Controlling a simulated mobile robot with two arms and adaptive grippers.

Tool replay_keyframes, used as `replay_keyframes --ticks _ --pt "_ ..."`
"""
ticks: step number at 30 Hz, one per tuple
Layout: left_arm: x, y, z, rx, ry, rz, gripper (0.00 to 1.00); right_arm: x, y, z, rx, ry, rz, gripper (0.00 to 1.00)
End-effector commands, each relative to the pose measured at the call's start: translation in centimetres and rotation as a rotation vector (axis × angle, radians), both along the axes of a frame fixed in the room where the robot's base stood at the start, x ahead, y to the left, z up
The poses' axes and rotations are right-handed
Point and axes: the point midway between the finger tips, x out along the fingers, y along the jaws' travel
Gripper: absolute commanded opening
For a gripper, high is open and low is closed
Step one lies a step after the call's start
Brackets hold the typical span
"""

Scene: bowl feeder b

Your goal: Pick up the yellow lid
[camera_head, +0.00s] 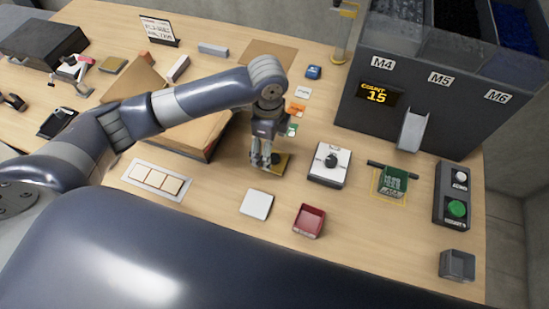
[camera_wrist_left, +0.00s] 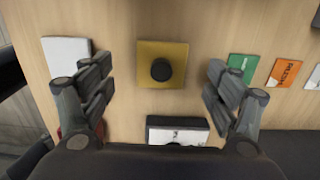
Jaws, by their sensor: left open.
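The yellow lid (camera_wrist_left: 150,78) is a flat square plate with a black round knob (camera_wrist_left: 162,70) in its middle. It lies flat on the wooden table. In the head view the lid (camera_head: 283,160) is partly hidden behind my left gripper (camera_head: 264,165). In the wrist view the open fingers of my left gripper (camera_wrist_left: 160,85) stand to either side of the lid, apart from it, with nothing between them but the lid below. The height of the fingertips above the lid is hard to tell. My right gripper is not in view.
A white device with a dark knob (camera_head: 329,166) stands right of the lid. A white square plate (camera_head: 257,204) and a red bin (camera_head: 309,220) lie nearer. Small green and orange cards (camera_head: 298,107) lie behind. An open cardboard box (camera_head: 205,150) is on the left, close to my arm.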

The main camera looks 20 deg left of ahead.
Motion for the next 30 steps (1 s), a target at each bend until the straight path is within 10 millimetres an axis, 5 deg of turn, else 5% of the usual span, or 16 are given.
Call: replay_keyframes --ticks 12,21,28,30 --pt "0.1 -0.2 -4.9 -0.001 0.001 0.001 0.82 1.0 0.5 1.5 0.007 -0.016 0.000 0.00" --pt "0.1 -0.2 -5.6 -0.001 -0.003 -0.001 0.82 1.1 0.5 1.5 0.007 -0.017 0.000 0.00" --pt "0.1 -0.2 -5.6 -0.001 -0.003 -0.001 0.36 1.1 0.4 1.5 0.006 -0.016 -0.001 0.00" --pt "0.1 -0.2 -5.6 -0.001 -0.003 -0.001 0.36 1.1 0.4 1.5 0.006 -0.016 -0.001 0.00"
